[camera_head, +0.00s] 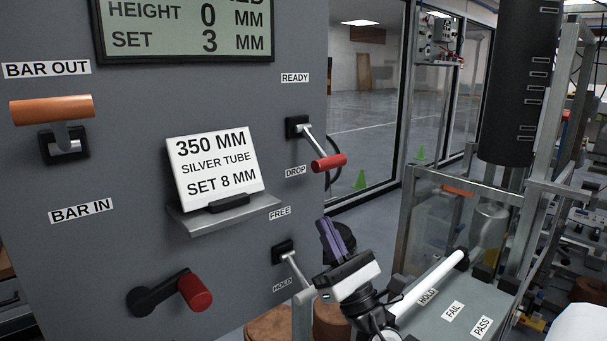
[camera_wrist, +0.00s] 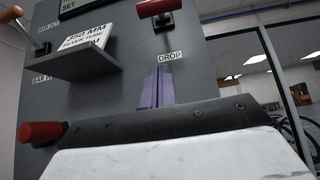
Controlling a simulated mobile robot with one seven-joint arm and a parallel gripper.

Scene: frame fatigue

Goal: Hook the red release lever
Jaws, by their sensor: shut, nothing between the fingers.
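A lever with a red grip (camera_head: 328,162) and a silver rod sticks out of the grey panel between the READY and DROP labels. Its grip points down to the right and also shows at the top of the wrist view (camera_wrist: 158,7). My gripper (camera_head: 331,238) has purple fingers, shut and empty. They point up, below the red grip and apart from it in the head view.
A shelf (camera_head: 225,215) holds a card reading 350 MM silver tube, set 8 MM. A red-knobbed crank (camera_head: 195,292) is at lower left, an orange handle (camera_head: 52,110) at upper left. The display (camera_head: 185,28) reads height 0, set 3. A metal frame (camera_head: 409,215) stands right.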

